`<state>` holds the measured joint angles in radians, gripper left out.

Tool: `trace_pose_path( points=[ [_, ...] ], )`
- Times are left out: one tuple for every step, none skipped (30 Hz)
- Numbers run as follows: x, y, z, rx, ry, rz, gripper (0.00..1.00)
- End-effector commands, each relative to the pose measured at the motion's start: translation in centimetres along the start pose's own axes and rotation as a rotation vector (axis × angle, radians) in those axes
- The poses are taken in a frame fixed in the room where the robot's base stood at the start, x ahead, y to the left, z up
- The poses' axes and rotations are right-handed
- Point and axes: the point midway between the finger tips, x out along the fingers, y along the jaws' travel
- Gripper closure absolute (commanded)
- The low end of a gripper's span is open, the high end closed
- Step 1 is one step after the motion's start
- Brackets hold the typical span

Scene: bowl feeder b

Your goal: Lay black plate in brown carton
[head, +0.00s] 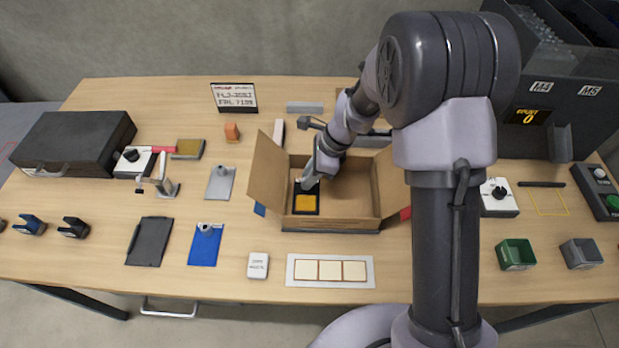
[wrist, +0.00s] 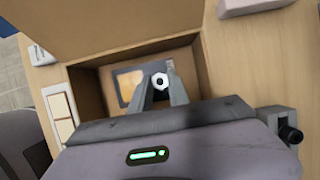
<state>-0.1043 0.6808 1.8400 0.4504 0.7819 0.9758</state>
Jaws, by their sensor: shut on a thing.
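The brown carton (head: 352,212) stands open on the table with its flaps spread. The black plate (head: 297,209), with an orange square on its face, is inside the carton at the left. It looks flat and at or close to the carton floor; I cannot tell whether it touches. My gripper (head: 309,183) reaches down into the carton over the plate's far part. In the wrist view my gripper (wrist: 160,84) is shut on a pale hexagonal knob (wrist: 159,80) above the plate (wrist: 119,73). The fingers hide part of the plate.
The carton's left flap (head: 265,174) stands up close beside my gripper. The right half of the carton floor is clear. A blue plate (head: 203,250) and a grey plate (head: 219,187) lie left of the carton. A white card strip (head: 330,283) lies in front.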

Motion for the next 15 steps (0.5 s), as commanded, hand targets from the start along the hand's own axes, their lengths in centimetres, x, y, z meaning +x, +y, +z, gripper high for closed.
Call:
trace_pose_path(
  points=[
    [-0.09,-0.01,0.04,0.000,0.000,0.000,1.00],
    [-0.07,-0.01,0.03,0.000,0.000,0.000,1.00],
    [0.04,0.00,-0.01,0.000,0.000,0.000,1.00],
    [0.16,0.00,-0.06,0.000,0.000,0.000,1.00],
    [0.26,0.00,-0.10,0.000,0.000,0.000,1.00],
    [0.21,0.01,-0.09,0.000,0.000,0.000,0.73],
    [0.18,0.00,-0.07,-0.001,0.000,0.000,0.67],
    [0.17,0.00,-0.07,-0.001,0.000,0.000,0.61],
    [0.16,0.00,-0.07,-0.001,0.000,0.000,0.57],
    [0.16,0.00,-0.07,-0.001,0.000,0.000,0.57],
    [0.16,0.00,-0.07,-0.001,0.000,0.000,0.57],
    [0.16,0.00,-0.07,-0.001,0.000,0.001,0.57],
    [0.16,0.00,-0.06,-0.001,0.000,0.001,0.57],
    [0.16,0.01,-0.06,-0.001,0.000,0.001,0.57],
    [0.15,0.00,-0.06,-0.001,0.000,0.000,0.57]
  ],
)
